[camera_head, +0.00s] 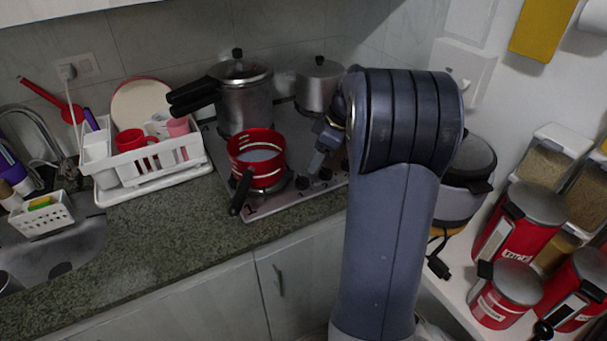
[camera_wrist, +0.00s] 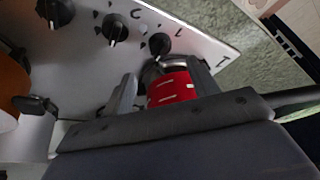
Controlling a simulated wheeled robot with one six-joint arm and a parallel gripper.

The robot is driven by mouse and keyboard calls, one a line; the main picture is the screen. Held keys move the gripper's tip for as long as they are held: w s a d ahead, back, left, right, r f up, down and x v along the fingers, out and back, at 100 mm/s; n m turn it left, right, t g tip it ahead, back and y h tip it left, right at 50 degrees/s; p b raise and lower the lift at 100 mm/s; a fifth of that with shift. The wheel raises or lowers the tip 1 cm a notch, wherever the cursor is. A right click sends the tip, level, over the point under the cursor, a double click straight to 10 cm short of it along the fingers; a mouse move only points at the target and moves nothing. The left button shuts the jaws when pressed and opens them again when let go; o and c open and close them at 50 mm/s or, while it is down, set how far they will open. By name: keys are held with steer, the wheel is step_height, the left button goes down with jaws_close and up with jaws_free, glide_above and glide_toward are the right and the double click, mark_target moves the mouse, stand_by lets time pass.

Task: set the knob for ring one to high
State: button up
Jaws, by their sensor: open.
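The steel cooktop (camera_head: 255,206) has black knobs along its front right part. In the wrist view, the knob beside the mark "1" (camera_wrist: 160,43) is just beyond my fingertips. Two more black knobs, a middle one (camera_wrist: 115,28) and a far one (camera_wrist: 55,12), sit to its left. My gripper (camera_wrist: 162,72) is open, with its fingers apart and nothing held. In the head view my gripper (camera_head: 318,160) hangs above the knobs, right of the red pot (camera_head: 256,158). Part of the red pot shows between the fingers in the wrist view. The knob's exact setting is unclear.
The red pot's black handle (camera_head: 240,190) sticks out over the front edge. A pressure cooker (camera_head: 245,100) and a steel pot (camera_head: 318,85) stand behind. A dish rack (camera_head: 150,160) is at left, and a dark-lidded appliance (camera_head: 462,185) is right of my arm. The front-left counter is clear.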

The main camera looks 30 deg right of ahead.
mark_target(303, 179)
steer(key=x, duration=0.8)
steer(key=shift+a+f, duration=0.1)
steer(key=shift+f, duration=0.25)
steer(key=shift+c, duration=0.6)
steer(key=c, duration=0.9)
steer(key=shift+o, duration=0.2)
steer(key=m+h+b, duration=0.1)
steer(key=m+b, duration=0.1)
steer(key=m, duration=0.1)
steer(key=shift+s+a+m+t, duration=0.1)
steer(key=shift+a+m+t, duration=0.05)
steer(key=shift+m+t, duration=0.2)
steer(key=m+h, duration=0.1)
steer(key=m, duration=0.2)
steer(key=shift+a+t+b, duration=0.1)
steer(key=shift+t+b, duration=0.15)
steer(key=shift+b, duration=0.1)
steer(key=shift+a+r+m+h, duration=0.1)
steer(key=shift+m+h, duration=0.7)
steer(key=shift+m, duration=0.75)
